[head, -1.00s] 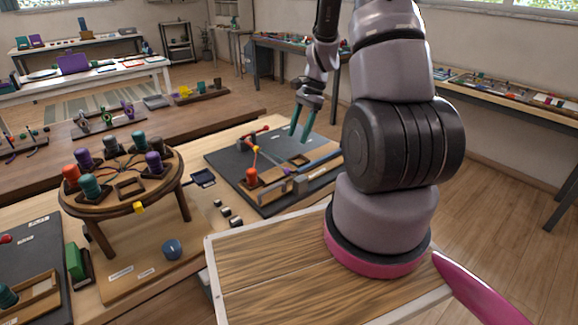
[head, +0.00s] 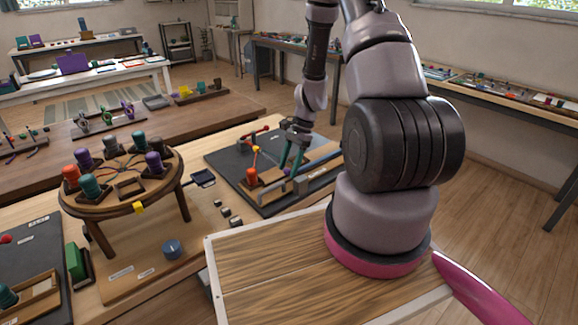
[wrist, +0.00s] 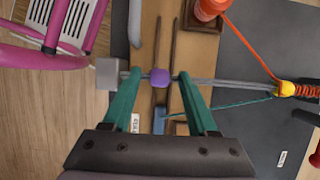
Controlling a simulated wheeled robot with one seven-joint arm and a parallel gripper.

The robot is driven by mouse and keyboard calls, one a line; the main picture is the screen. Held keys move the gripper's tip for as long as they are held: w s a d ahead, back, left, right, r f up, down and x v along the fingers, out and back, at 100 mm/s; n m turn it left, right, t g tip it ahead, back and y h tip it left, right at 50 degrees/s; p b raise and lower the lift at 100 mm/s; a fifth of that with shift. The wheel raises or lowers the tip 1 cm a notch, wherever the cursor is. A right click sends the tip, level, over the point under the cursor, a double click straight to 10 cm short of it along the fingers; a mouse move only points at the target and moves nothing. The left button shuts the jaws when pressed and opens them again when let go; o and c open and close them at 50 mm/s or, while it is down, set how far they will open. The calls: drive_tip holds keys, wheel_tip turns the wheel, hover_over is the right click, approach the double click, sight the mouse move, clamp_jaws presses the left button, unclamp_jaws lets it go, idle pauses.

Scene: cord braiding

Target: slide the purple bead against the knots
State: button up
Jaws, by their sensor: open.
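The purple bead (wrist: 159,77) sits on the grey cords (wrist: 232,83) in the wrist view; it is small and partly hidden in the head view (head: 288,171). My gripper (wrist: 160,73) is open, with one teal finger on each side of the bead. Gaps show between the fingers and the bead. In the head view my gripper (head: 292,167) reaches down over the dark mat. The coiled orange knots (wrist: 308,91) lie at the right end of the cords, beside a yellow piece (wrist: 286,88). The bead is well apart from them.
A grey block (wrist: 108,74) stands at the cords' left end. An orange-red bobbin (wrist: 211,8) with an orange cord stands close by; it also shows in the head view (head: 251,177). A round braiding stand (head: 130,205) with several bobbins is to the left.

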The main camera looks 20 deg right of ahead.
clamp_jaws()
idle(1.4)
